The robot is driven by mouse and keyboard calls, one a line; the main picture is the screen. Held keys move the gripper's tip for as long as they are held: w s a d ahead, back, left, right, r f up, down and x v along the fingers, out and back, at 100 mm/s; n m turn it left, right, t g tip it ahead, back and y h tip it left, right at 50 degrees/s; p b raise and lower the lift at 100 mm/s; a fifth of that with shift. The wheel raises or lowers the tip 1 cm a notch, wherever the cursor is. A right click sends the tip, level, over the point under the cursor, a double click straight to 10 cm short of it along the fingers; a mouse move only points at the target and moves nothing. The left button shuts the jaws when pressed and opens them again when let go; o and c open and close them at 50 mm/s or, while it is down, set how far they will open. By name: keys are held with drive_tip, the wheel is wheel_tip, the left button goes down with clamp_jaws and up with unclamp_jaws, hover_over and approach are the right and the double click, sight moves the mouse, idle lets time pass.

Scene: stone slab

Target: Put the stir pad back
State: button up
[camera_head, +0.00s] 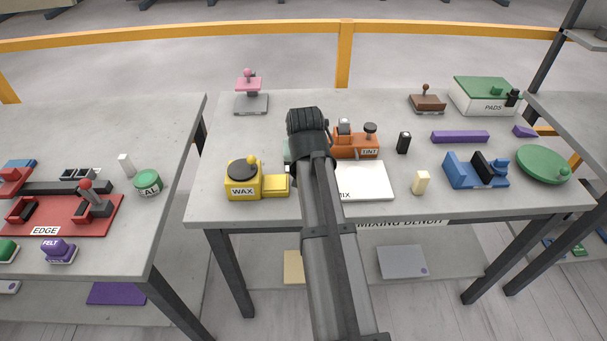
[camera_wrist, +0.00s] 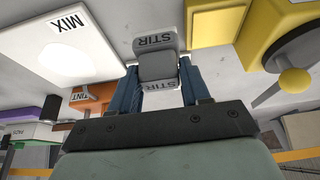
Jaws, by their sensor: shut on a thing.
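The stir pad (camera_wrist: 156,42) is a small grey block with pale faces marked STIR, seen in the wrist view. My gripper (camera_wrist: 159,68) is shut on it, with a blue finger on each side. In the head view my own arm hides the pad and the fingertips. Whether the pad touches the bench cannot be told. The white PADS box (camera_head: 483,102) with a green top stands at the back right of the bench.
The orange TINT unit (camera_head: 356,146) stands close to my arm. A black piece (camera_head: 403,143), a cream block (camera_head: 421,182), a purple bar (camera_head: 460,137), a blue holder (camera_head: 470,174) and a green disc (camera_head: 543,163) stand to the right. The back middle of the bench is clear.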

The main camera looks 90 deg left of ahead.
drive_tip(key=shift+f, duration=1.75)
drive_tip(key=o, duration=0.9)
drive_tip(key=shift+f, duration=0.1)
drive_tip(key=shift+o, duration=0.2)
drive_tip(key=v, duration=1.2)
drive_tip(key=shift+w, duration=0.1)
